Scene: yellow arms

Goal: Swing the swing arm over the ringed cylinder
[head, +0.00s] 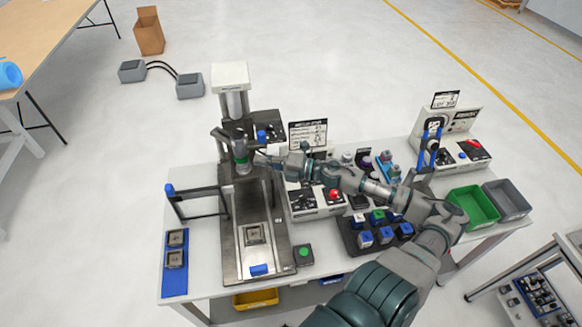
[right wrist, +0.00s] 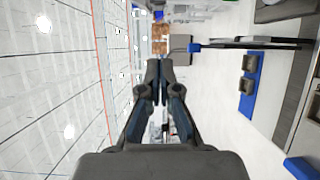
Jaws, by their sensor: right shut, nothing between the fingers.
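The swing arm (head: 198,189) is a dark bar with a blue end at the left of the press station; it also shows in the right wrist view (right wrist: 250,43). In the head view it reaches out left of the fixture, away from the cylinder. My left gripper is not seen.
The press column (head: 231,85) rises behind the cylinder. A blue tray (head: 173,283) with two square parts lies at the front left. A control box (head: 310,203), a block tray (head: 353,244) and a green bin (head: 473,207) stand to the right. The bench is clear between swing arm and blue tray.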

